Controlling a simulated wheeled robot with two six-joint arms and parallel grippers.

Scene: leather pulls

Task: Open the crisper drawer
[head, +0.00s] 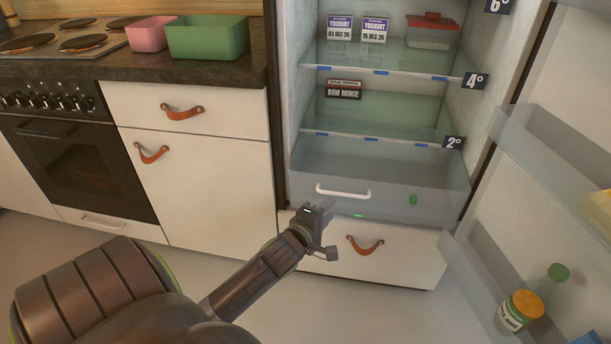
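The crisper drawer (395,208) is the clear bin at the bottom of the open fridge, below the lowest glass shelf. It has a white bar handle (343,192) on its front and looks pushed in. Small green things show through its front. My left gripper (327,231) is just below and in front of the handle, with its fingers spread apart and nothing between them. It appears apart from the handle, though the exact depth is hard to judge. My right gripper is out of view.
A white drawer with a leather pull (365,246) sits below the crisper. Shelves above hold yoghurts (357,29), raw mince (343,90) and a red-lidded box (432,30).

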